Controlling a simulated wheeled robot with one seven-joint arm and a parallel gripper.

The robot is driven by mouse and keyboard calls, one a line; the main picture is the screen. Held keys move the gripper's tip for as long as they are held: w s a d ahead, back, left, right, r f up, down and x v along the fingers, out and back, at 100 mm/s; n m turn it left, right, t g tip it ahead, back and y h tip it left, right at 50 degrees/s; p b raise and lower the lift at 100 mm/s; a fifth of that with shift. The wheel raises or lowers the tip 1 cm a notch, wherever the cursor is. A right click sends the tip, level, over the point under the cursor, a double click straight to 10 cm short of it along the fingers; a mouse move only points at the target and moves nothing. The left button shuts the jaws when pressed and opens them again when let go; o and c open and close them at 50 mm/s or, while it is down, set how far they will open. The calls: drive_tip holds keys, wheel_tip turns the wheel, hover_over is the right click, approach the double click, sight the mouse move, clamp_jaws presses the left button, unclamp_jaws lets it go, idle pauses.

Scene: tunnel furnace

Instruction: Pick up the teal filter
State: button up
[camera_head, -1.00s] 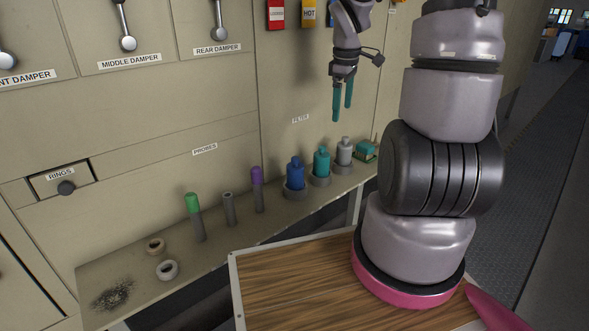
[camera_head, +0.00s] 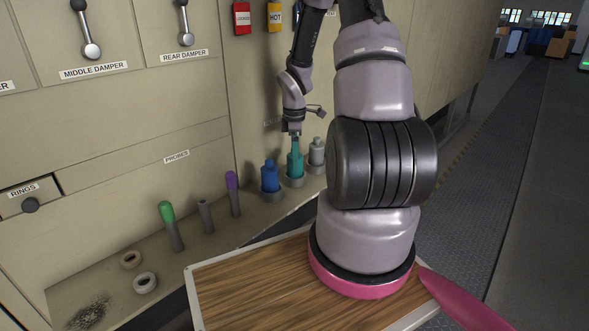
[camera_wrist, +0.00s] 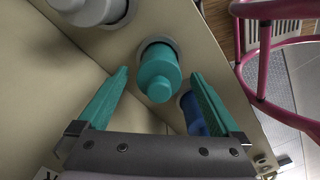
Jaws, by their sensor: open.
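The teal filter (camera_head: 295,166) stands upright in a grey ring holder on the shelf, between a blue filter (camera_head: 270,177) and a grey filter (camera_head: 317,154). My gripper (camera_head: 295,142) is just above it, pointing down, with teal fingers that blend with the filter in the head view. In the wrist view, the teal filter (camera_wrist: 158,75) shows between the two spread fingers of my gripper (camera_wrist: 159,72), with a visible gap on each side. The grey filter (camera_wrist: 88,8) is at the upper left and the blue filter (camera_wrist: 192,112) lies partly behind the right finger.
The furnace wall (camera_head: 120,130) rises right behind the shelf (camera_head: 107,275). Green (camera_head: 170,225), grey and purple (camera_head: 233,192) probes and two rings (camera_head: 145,283) stand or lie to the left. A wood-topped surface (camera_head: 250,285) is in front.

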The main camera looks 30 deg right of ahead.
wheel_tip(320, 180, down, 4)
drive_tip(key=shift+r, duration=0.25)
drive_tip(key=shift+c, duration=0.3)
drive_tip(key=c, duration=1.5)
drive_tip(key=shift+o, duration=0.2)
drive_tip(key=shift+r, duration=5.05)
wheel_tip(320, 180, up, 6)
drive_tip(key=shift+d, duration=0.1)
drive_tip(key=s+d, duration=0.3)
drive_tip(key=s, duration=0.6)
drive_tip(key=shift+s+d, duration=0.2)
